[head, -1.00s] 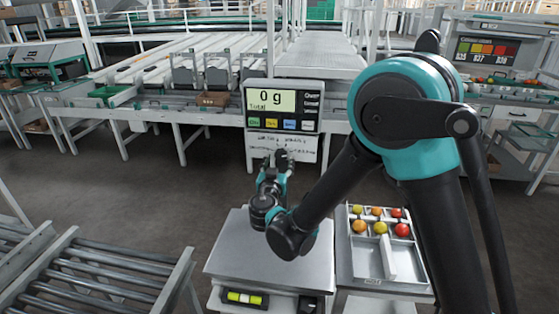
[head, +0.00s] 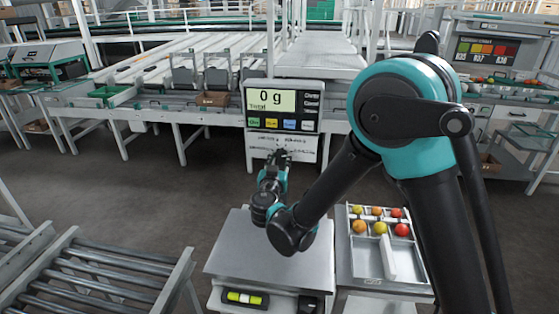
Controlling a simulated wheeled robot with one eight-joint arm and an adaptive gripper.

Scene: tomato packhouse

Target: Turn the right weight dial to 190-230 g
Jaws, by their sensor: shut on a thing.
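The weighing display (head: 283,104) faces me and reads "0 g", with a row of coloured keys under the reading. Below it is a pale panel (head: 304,150) with small markings too fine to read. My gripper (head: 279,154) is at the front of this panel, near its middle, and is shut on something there. The dials cannot be made out: my gripper and wrist cover that part of the panel. The thing gripped is likely a dial, but which one, and its setting, I cannot tell.
The bare metal weighing platform (head: 240,250) lies below my arm. A compartment tray (head: 345,262) with several tomatoes stands to its right. A roller conveyor (head: 95,280) is at the lower left. Sorting lanes (head: 165,65) run behind the display.

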